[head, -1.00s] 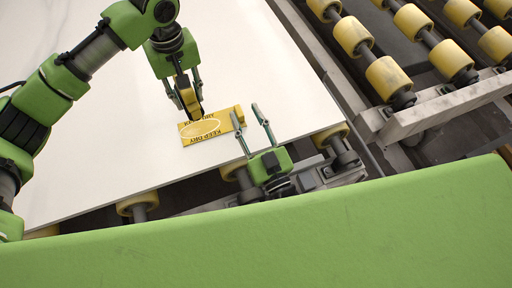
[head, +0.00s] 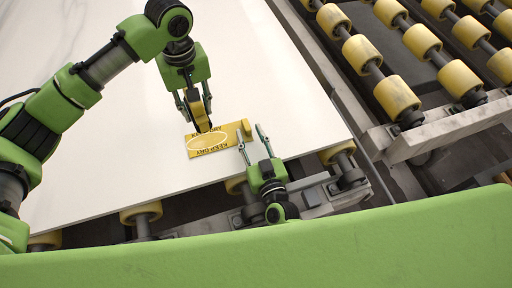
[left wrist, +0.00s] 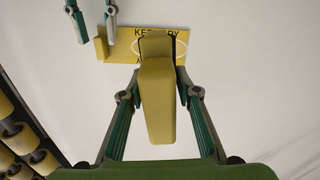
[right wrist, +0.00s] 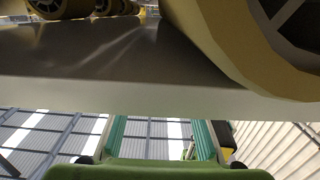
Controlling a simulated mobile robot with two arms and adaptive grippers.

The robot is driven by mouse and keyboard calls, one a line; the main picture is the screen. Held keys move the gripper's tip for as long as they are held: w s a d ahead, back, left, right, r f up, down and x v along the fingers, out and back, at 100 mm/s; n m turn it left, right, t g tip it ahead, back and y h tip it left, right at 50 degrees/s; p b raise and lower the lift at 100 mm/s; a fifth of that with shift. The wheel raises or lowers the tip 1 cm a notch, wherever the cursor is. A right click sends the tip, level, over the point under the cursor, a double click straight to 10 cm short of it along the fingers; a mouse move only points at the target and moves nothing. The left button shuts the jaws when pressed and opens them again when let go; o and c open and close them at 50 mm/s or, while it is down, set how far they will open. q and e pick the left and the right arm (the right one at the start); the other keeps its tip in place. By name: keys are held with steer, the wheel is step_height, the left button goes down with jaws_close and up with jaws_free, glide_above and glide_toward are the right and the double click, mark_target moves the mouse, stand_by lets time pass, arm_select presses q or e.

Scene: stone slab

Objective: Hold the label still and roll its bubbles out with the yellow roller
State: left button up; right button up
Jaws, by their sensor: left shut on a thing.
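The yellow label (head: 222,146), with black "KEEP DRY" print and a pale oval ring, lies on the white slab near its front edge. Its right end shows a plain yellow raised strip, also seen in the left wrist view (left wrist: 101,45). My left gripper (head: 195,100) is shut on the yellow roller (left wrist: 157,100). The roller's dark lower end is over the label's far side; I cannot tell whether it touches. My right gripper (head: 252,137) is open and empty at the slab's front edge, its fingers just short of the label's right end.
The white slab (head: 90,150) rests on yellow conveyor rollers (head: 141,213) and is clear left of and behind the label. A metal rail (head: 430,137) and more yellow conveyor rollers (head: 393,92) stand to the right. In the right wrist view the slab edge (right wrist: 140,97) is close.

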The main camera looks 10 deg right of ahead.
steer(key=shift+w+a, duration=0.15)
steer(key=shift+w, duration=0.8)
jaws_close()
stand_by(0.6)
